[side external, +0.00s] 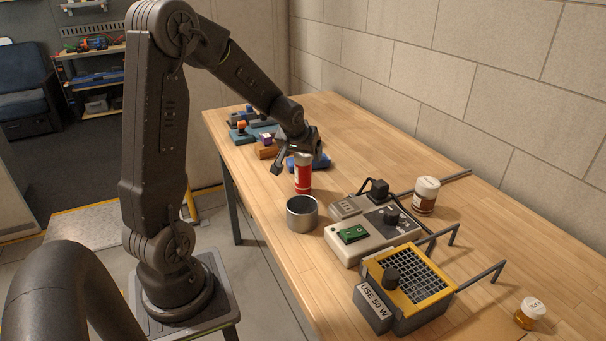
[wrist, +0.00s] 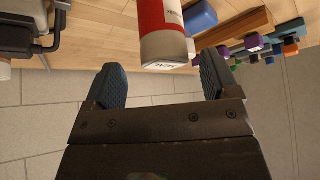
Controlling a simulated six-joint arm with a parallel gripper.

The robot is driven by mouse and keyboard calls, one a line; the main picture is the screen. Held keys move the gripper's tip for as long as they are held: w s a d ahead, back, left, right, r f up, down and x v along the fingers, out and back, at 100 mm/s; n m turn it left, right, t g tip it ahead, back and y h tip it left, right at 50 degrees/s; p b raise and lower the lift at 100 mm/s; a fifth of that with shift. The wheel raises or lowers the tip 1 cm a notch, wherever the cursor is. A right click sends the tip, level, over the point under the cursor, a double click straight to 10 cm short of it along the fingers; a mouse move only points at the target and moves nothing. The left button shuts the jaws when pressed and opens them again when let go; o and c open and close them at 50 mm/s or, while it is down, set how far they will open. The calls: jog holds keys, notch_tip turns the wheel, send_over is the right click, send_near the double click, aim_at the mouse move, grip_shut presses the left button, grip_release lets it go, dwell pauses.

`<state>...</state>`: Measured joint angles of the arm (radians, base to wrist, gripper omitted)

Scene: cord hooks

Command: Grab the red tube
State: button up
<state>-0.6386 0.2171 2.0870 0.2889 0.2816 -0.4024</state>
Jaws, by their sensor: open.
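The red tube (side external: 303,179) stands upright on the wooden table in the side view, red with a pale top. My gripper (side external: 296,160) is right at its upper part, partly in front of and beside it. In the wrist view the red tube (wrist: 160,22) shows its red body and white labelled cap end, just beyond the two fingertips. My gripper (wrist: 160,82) is open there, with the fingers apart and nothing visible between them. The tube's cap lines up roughly with the middle of the gap. Whether a finger touches the tube cannot be told.
A metal cup (side external: 302,214) stands close in front of the tube. A grey box with a green switch (side external: 352,235), a yellow-topped box (side external: 408,275) and a white-capped jar (side external: 426,195) stand to the right. Blue and coloured blocks (side external: 262,132) lie behind. A wall borders the table's right side.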

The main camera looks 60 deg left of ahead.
aim_at(303, 173)
jog(key=x, duration=0.4)
jog(key=shift+w+a+f, duration=0.1)
jog(key=shift+a+f, duration=0.15)
jog(key=shift+a, duration=0.2)
jog(key=shift+c, duration=0.3)
jog(key=c, duration=1)
